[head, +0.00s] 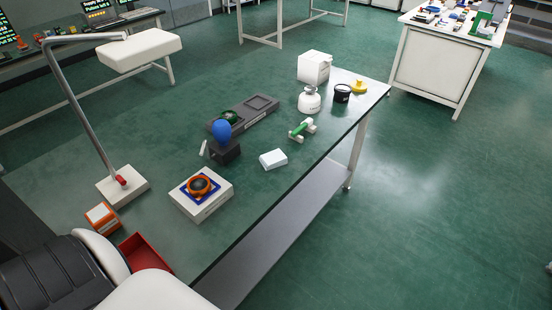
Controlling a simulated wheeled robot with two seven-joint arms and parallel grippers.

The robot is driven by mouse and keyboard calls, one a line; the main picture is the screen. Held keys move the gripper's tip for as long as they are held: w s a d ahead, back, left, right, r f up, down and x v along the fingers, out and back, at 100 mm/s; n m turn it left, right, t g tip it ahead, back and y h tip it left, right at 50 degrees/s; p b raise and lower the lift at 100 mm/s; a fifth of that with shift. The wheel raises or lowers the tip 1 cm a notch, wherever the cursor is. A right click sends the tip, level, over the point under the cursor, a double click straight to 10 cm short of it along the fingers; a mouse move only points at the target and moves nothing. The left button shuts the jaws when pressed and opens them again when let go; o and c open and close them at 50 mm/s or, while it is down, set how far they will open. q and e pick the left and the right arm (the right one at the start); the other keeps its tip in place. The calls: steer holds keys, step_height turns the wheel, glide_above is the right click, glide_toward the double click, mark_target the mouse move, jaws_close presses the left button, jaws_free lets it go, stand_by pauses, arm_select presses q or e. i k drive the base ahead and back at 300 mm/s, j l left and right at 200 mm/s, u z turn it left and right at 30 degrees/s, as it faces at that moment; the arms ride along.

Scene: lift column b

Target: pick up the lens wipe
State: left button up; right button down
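I cannot tell for sure which thing is the lens wipe. A small flat white packet (273,158) lies near the front edge of the green-topped table (255,200). A thin white piece (204,149) stands tilted beside the black block that holds a blue bulb shape. Either could be it at this size. Neither of my grippers shows in the head view; only black and white parts of my own body show at the lower left.
A white device with an orange ring (198,187), a blue bulb (222,131), a green-handled item (301,129), a white jar (309,100) and a white box (314,67) stand around. A lamp (123,183) and a red tray (142,254) are at left. Bare table lies right of the orange-ring device.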

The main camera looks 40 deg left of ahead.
mark_target(271, 160)
steer(key=i+l, duration=0.2)
steer(key=i, duration=0.2)
steer(key=i+l+u, duration=0.3)
steer(key=u, duration=0.15)
steer(key=i+l+u, duration=0.45)
